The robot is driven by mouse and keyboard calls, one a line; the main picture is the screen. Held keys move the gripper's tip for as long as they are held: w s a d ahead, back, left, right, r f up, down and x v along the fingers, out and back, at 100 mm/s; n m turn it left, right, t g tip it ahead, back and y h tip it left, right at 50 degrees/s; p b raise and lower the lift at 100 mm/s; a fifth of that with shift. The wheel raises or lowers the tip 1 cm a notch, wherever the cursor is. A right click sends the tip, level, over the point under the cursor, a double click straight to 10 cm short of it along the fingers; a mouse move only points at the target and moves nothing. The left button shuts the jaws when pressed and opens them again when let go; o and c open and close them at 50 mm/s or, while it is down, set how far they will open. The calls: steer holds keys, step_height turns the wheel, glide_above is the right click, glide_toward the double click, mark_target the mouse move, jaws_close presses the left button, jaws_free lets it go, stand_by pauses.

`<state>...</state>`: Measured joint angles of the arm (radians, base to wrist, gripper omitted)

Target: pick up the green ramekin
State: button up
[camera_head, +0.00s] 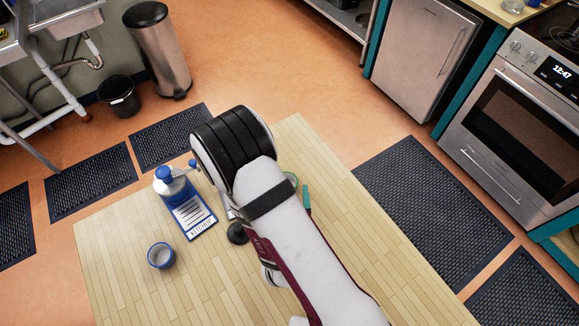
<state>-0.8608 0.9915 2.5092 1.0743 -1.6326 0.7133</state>
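My arm reaches in from the bottom, over the table. My gripper's fingers cannot be made out; the arm's thick black-banded joint covers that area.
A blue ramekin (161,257) stands at the table's left. A dark round object (237,233) lies left of my arm. A teal piece (306,197) lies right of it. The table's right side is clear.

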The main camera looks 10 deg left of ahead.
steer(key=x, duration=0.4)
steer(key=shift+w+f, duration=0.15)
steer(key=shift+w, duration=0.15)
steer(key=c, duration=1.4)
